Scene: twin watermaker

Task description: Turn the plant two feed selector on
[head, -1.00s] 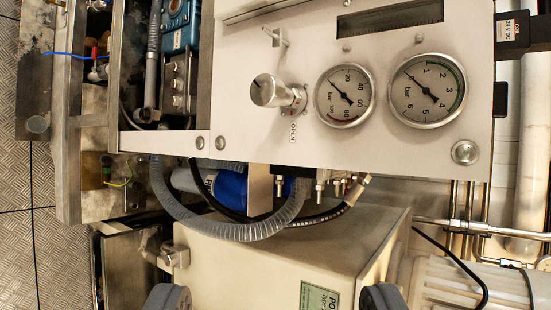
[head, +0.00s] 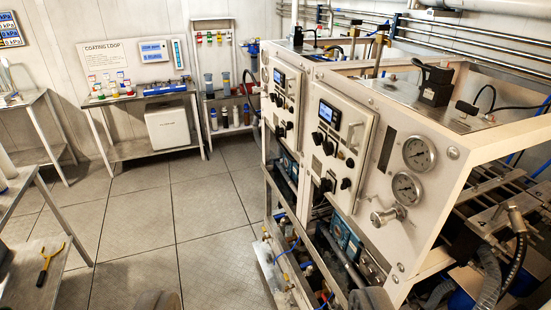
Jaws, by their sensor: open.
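The white watermaker cabinet stands at the right of the view, with two control panels on its sloped front. The nearer panel (head: 337,148) has a small lit display (head: 327,112), several black knobs (head: 327,147) and a pale handle. The farther panel (head: 283,90) has a similar display and black knobs. Labels are too small to read, so I cannot tell which knob is the plant two feed selector or how it is set. My gripper (head: 262,301) shows only as two dark fingertips at the bottom edge, wide apart, open and empty, apart from the panels.
Two round gauges (head: 407,170) and a metal valve knob (head: 388,215) sit right of the nearer panel. Pipes and hoses fill the frame below. Open tiled floor (head: 185,215) lies left of the cabinet. Benches stand along the back wall and left edge; one holds a yellow-handled tool (head: 48,262).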

